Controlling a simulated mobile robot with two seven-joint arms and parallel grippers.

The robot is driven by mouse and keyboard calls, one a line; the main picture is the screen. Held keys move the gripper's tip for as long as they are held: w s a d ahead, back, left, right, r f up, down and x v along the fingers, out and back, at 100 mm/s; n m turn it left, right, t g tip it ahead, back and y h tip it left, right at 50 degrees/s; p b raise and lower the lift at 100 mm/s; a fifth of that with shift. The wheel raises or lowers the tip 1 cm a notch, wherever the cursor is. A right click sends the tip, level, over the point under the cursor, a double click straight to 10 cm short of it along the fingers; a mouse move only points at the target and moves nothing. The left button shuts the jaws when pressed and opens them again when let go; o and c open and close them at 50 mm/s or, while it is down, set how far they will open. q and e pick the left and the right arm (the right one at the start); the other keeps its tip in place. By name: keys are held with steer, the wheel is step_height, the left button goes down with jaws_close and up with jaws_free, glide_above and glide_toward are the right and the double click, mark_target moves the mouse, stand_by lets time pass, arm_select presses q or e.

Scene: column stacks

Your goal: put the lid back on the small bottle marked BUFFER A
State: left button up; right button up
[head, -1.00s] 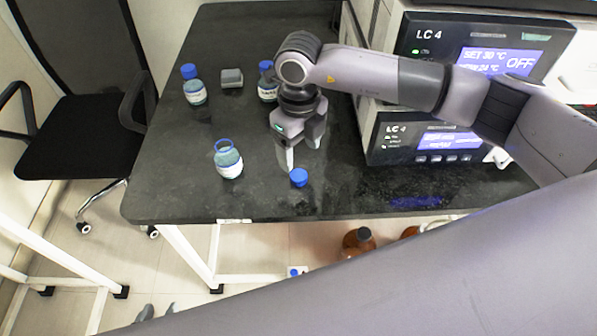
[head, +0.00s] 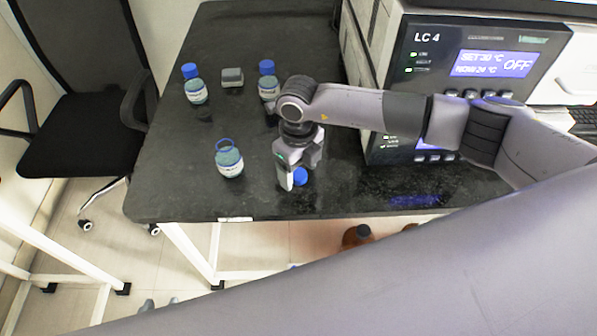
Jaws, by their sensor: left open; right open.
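A small bottle with teal contents, a white label and a bare blue-ringed neck (head: 229,160) stands upright and uncapped near the front of the dark bench. Its label is too small to read. A loose blue lid (head: 300,176) lies on the bench to its right. My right gripper (head: 299,180) is open, pointing down over the lid, with one finger at the lid's left; the fingers partly hide the lid, and I cannot tell whether they touch it. Two grey fingertips at the bottom left look like my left gripper (head: 160,302), open and empty below bench level; the rest is hidden.
Two blue-capped bottles stand farther back, one at left (head: 196,92) and one near my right arm (head: 268,88). A small grey block (head: 232,77) lies between them. The LC 4 instrument (head: 398,80) borders the right. The bench's front left is clear.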

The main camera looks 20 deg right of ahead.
steer(key=shift+f, duration=0.1)
steer(key=c, duration=1.1)
